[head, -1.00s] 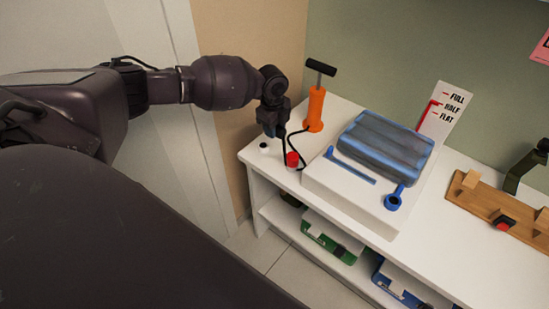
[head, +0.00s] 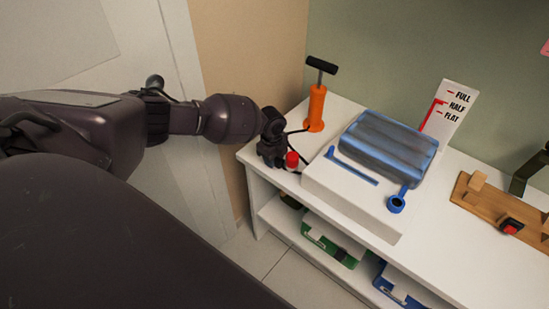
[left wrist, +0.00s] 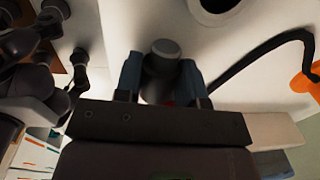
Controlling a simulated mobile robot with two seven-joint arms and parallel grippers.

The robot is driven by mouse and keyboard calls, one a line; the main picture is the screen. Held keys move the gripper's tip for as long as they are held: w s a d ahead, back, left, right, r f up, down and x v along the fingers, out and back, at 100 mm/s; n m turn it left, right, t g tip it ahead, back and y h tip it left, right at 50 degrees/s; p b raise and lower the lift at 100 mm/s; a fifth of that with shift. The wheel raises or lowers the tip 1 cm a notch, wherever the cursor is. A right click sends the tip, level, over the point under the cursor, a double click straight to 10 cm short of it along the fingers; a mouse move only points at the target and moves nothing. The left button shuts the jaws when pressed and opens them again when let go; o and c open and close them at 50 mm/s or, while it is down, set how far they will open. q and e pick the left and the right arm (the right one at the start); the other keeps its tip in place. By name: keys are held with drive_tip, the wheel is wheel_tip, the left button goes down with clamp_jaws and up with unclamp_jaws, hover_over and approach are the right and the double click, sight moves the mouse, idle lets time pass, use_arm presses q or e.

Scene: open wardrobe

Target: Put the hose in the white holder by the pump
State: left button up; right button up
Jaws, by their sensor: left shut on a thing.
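The orange pump (head: 316,108) with its black T-handle stands upright at the table's back left. Its thin black hose (head: 297,132) runs toward my left gripper (head: 280,161). In the left wrist view the hose (left wrist: 262,48) curves in from the right behind the fingers. There my left gripper (left wrist: 163,78) is shut on the hose's dark round end (left wrist: 162,62).
A white raised block (head: 350,201) carries a blue ribbed pad (head: 385,150), right of my gripper. A gauge card (head: 451,108) stands behind it. A wooden board (head: 500,207) lies farther right. Bins (head: 330,243) sit on the shelf below.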

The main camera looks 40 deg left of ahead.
use_arm(q)
drive_tip(key=shift+f, duration=0.25)
drive_tip(key=o, duration=1)
drive_tip(key=shift+r, duration=0.1)
